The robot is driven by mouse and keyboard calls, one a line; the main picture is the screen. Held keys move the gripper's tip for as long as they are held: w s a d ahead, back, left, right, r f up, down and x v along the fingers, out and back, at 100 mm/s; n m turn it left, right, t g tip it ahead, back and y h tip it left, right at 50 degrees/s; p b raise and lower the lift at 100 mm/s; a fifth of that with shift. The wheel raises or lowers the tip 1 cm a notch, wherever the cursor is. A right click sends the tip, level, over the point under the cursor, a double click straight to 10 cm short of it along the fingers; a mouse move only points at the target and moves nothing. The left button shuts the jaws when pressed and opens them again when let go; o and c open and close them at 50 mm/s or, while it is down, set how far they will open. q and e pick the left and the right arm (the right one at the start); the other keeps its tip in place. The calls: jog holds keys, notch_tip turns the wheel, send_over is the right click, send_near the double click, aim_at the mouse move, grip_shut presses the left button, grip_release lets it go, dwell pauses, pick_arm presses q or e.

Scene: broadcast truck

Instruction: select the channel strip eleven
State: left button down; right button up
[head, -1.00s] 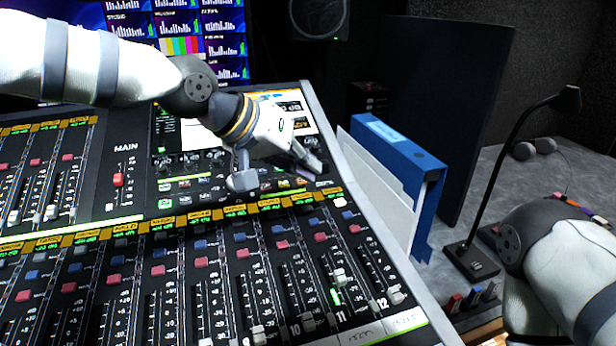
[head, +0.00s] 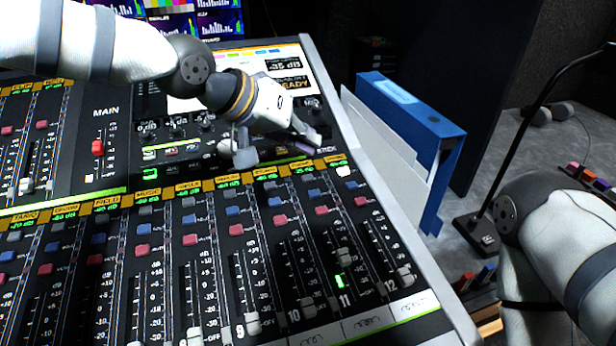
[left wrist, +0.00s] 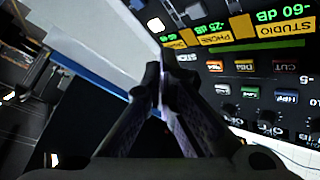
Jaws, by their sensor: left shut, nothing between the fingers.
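On strip twelve the top button (head: 343,171) is white. My left gripper (head: 312,140) is shut and empty, just above the yellow label row near the console's right edge. Its fingers (left wrist: 162,75) also show in the left wrist view. My right gripper is out of view.
Console screens (head: 285,75) lie behind the left gripper. A blue binder (head: 430,125) and white sheets stand beside the console's right edge. A thin black desk microphone (head: 525,125) stands further right. My right arm is at the right.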

aim_at(306, 177)
pick_arm(q)
notch_tip(306, 177, down, 2)
jog(key=shift+w+f, duration=0.3)
jog(key=shift+f, duration=0.7)
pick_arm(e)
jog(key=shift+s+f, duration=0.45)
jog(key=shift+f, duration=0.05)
pick_arm(q)
jog(key=shift+w+f, duration=0.1)
jog(key=shift+f, duration=0.3)
jog(key=shift+a+f, duration=0.1)
jog(key=shift+f, duration=0.35)
dwell(0.6)
jog(key=shift+r, duration=0.85)
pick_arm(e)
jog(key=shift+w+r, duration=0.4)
